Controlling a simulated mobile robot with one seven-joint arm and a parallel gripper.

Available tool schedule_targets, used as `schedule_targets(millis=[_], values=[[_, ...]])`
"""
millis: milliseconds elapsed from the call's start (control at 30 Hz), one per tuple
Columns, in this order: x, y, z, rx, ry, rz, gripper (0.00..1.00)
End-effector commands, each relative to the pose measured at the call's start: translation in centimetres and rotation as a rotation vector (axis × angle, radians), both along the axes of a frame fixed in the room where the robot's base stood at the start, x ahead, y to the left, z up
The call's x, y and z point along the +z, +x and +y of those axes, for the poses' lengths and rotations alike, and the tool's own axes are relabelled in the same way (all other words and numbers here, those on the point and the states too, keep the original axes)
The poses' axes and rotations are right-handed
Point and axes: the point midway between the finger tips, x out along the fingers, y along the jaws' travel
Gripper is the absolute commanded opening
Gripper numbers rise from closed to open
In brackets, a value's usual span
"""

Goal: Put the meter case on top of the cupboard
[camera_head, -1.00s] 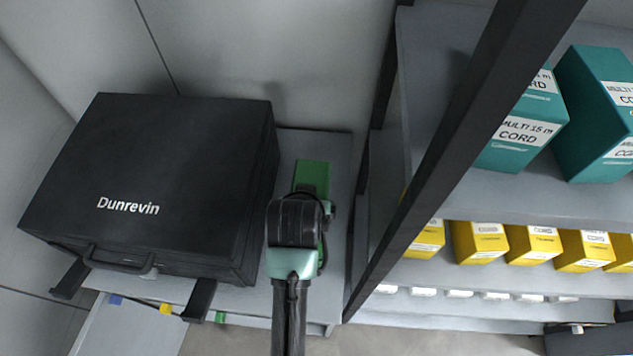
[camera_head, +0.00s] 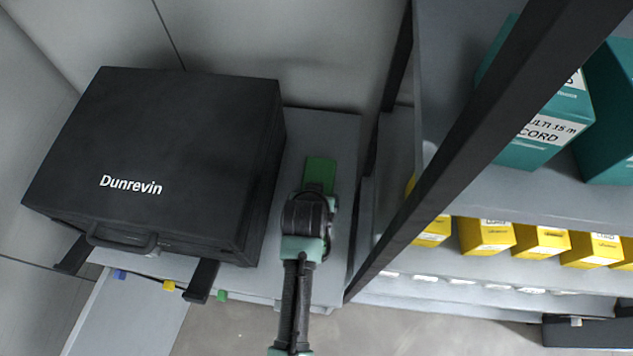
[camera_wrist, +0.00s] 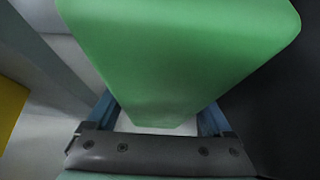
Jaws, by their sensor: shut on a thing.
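The green meter case (camera_head: 320,172) shows beyond my wrist in the head view, over the right part of the grey cupboard top (camera_head: 345,135). My wrist hides its near part. In the wrist view the green case (camera_wrist: 175,50) fills the upper middle. My gripper (camera_wrist: 158,115) is shut on it, with a blue finger on each side. I cannot tell whether the case touches the cupboard top.
A large black case marked Dunrevin (camera_head: 170,150) covers the cupboard's left part, close left of my gripper. A dark rack post (camera_head: 470,150) stands to the right, before shelves with teal cord boxes (camera_head: 540,125) and yellow boxes (camera_head: 487,238). A narrow bare strip shows around the green case.

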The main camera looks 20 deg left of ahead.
Motion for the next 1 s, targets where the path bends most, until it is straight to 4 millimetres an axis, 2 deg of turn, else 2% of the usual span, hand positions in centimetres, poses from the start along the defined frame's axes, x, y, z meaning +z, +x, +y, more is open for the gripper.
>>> schedule_targets(millis=[367,400,433,467,800,1000], values=[[-0.3,0.2,0.0,0.0,0.001,-0.005,0.0],[-0.3,0.0,0.0,0.0,0.0,-0.001,0.92],[-0.3,0.0,0.0,0.0,0.0,-0.001,0.97],[-0.3,0.0,0.0,0.0,0.0,-0.001,1.0],[0.3,-0.1,0.0,0.0,0.0,-0.001,1.0],[2.6,-1.5,-0.5,0.0,0.001,-0.002,1.0]])
